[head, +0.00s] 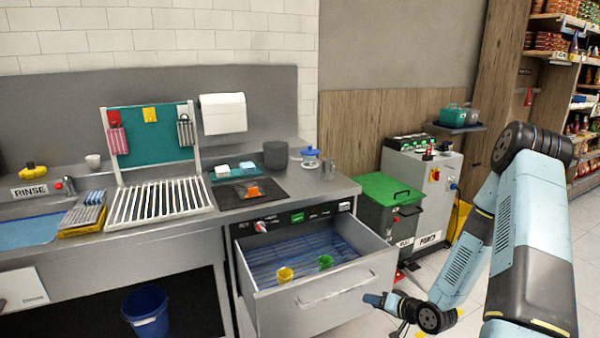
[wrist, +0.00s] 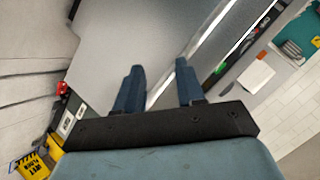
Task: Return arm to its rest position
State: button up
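My gripper (wrist: 158,88) shows in the wrist view with its two dark blue fingers spread apart and nothing between them. In the head view my gripper (head: 372,299) is low, just right of the open drawer (head: 335,287), near its front and handle. My blue and black arm fills the right side of the head view and bends down toward the drawer. I cannot tell from the head view whether the fingers touch the drawer front.
The drawer, pulled out below the steel counter (head: 330,190), holds a yellow cup (head: 285,274) and a green cup (head: 325,262). A green-lidded bin (head: 390,205) and a grey machine (head: 440,190) stand behind my arm. A blue bucket (head: 147,312) is under the counter.

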jog(key=w+d+r+n+g+h, duration=0.1)
jog(key=d+r+h, duration=0.2)
jog(key=r, duration=0.3)
jog(key=w+d+r+n+g+h, duration=0.1)
jog(key=d+r+n+h, duration=0.1)
jog(key=r, duration=0.5)
jog(key=s+d+r+h, duration=0.1)
jog(key=s+r+h, duration=0.1)
jog(key=r, duration=0.5)
jog(key=s+d+r+h, duration=0.1)
jog(key=s+r+h, duration=0.15)
jog(key=r, duration=0.55)
jog(key=s+a+r+g+y, duration=0.1)
jog(key=s+a+r, duration=0.2)
jog(key=s+r, duration=0.5)
jog(key=s+a+r+m+g, duration=0.1)
jog(key=s+a+r, duration=0.3)
jog(key=s, duration=1.2)
notch_tip(320, 180, up, 5)
jog(key=shift+s+f+y, duration=0.15)
jog(key=shift+s+y, duration=0.2)
